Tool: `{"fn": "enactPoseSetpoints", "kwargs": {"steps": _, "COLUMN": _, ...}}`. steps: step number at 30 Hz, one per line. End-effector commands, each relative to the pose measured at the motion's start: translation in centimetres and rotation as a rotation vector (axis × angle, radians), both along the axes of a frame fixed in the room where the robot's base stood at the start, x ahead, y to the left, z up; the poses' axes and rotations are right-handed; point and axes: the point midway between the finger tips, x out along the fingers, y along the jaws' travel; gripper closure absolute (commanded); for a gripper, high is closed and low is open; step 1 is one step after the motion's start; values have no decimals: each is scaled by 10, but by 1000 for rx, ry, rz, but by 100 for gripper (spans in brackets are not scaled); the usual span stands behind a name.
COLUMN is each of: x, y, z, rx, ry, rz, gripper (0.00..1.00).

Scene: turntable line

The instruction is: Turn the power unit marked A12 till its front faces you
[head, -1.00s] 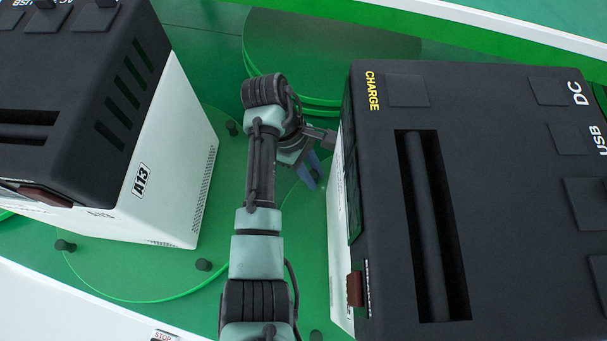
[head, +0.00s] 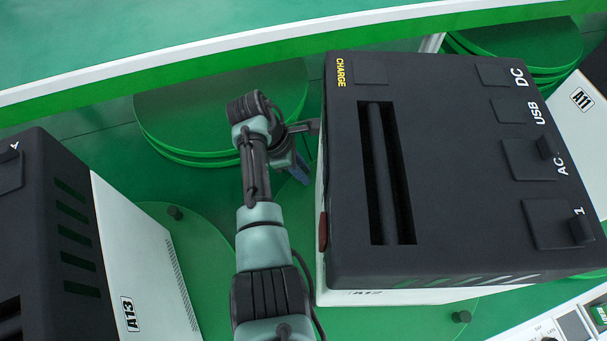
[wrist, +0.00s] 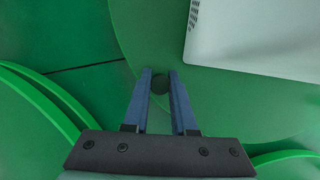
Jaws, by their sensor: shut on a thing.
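The power unit A12 (head: 460,220) is the large box with a black top in the middle right of the head view. Its top reads CHARGE, DC, USB and AC and has a long slot. Its marking (head: 366,294) shows steeply foreshortened on the white lower side. It stands on a green turntable (head: 400,322). My gripper (wrist: 161,86) is shut on a dark peg (wrist: 161,83) on the green disc, with the white casing (wrist: 250,35) just beyond. In the head view, my gripper (head: 301,172) is beside the unit's left side, which is mostly hidden.
Unit A11 (head: 583,125) is at the right edge. An empty round green platform (head: 200,115) lies behind my arm. A white-topped rail (head: 200,58) runs along the back.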

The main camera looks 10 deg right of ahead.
Motion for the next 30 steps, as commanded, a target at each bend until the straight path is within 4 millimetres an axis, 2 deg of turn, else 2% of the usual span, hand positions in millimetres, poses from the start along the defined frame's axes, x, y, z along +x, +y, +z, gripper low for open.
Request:
{"fn": "enactPoseSetpoints", "kwargs": {"steps": 7, "x": 7, "y": -7, "z": 1, "rx": -1, "ry": -3, "rz": 11, "gripper": 100}}
{"fn": "enactPoseSetpoints", "kwargs": {"steps": 21, "x": 8, "y": -8, "z": 1, "rx": 0, "ry": -3, "rz": 12, "gripper": 100}}
{"fn": "enactPoseSetpoints", "kwargs": {"steps": 22, "x": 8, "y": -8, "z": 1, "rx": 0, "ry": -3, "rz": 12, "gripper": 72}}
{"fn": "enactPoseSetpoints", "kwargs": {"steps": 24, "x": 8, "y": -8, "z": 1, "rx": 0, "ry": -3, "rz": 12, "gripper": 59}}
{"fn": "enactPoseSetpoints", "kwargs": {"steps": 27, "x": 7, "y": -8, "z": 0, "rx": 0, "ry": -2, "rz": 11, "gripper": 45}}
{"fn": "enactPoseSetpoints", "kwargs": {"steps": 30, "x": 7, "y": -8, "z": 0, "rx": 0, "ry": -1, "rz": 10, "gripper": 45}}
